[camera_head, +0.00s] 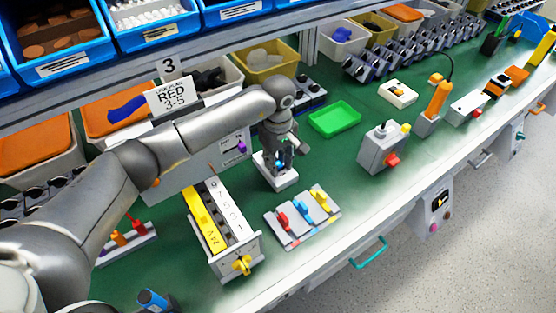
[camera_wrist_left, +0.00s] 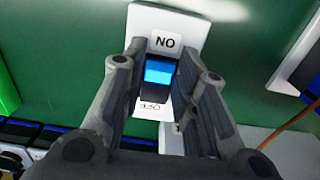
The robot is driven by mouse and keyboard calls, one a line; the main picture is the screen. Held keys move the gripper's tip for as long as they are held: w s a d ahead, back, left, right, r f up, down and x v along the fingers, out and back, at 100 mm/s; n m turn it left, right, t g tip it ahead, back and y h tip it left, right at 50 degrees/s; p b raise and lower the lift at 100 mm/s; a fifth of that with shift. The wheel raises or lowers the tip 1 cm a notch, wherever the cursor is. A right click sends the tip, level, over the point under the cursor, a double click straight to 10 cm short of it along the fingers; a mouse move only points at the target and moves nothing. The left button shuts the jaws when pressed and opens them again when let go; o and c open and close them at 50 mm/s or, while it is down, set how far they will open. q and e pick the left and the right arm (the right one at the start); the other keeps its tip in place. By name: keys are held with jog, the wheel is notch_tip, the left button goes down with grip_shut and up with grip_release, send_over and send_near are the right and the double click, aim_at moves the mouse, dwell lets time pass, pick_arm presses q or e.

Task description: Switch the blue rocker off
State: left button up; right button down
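The blue rocker (camera_wrist_left: 160,73) sits in a dark housing on a white plate (camera_wrist_left: 146,18). In the left wrist view the plate's labels are upside down: ON above the rocker, OFF below it. In the head view my left gripper (camera_head: 281,160) points down over the white plate (camera_head: 280,184) and mostly hides the rocker. My right gripper is not in view.
A board with red, blue and yellow levers (camera_head: 302,218) lies nearer the bench edge. A long box with a yellow knob (camera_head: 222,238) stands to the left. A grey box with a red knob (camera_head: 383,148) and a green tray (camera_head: 334,119) stand to the right. Green bench lies clear between them.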

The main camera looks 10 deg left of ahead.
pick_arm(q)
jog(key=c, duration=0.5)
jog(key=shift+o, duration=0.2)
jog(key=shift+a+f+b, duration=0.1)
jog(key=shift+b, duration=0.3)
jog(key=g+h+b, duration=0.1)
jog(key=b, duration=0.3)
jog(key=shift+w+a+g+h, duration=0.2)
jog(key=shift+w+g+h, duration=0.05)
jog(key=shift+g+h, duration=0.15)
jog(key=shift+r+b, duration=0.2)
jog(key=shift+b, duration=0.5)
jog(key=shift+r+g+h, duration=0.1)
jog(key=shift+g+h, duration=0.2)
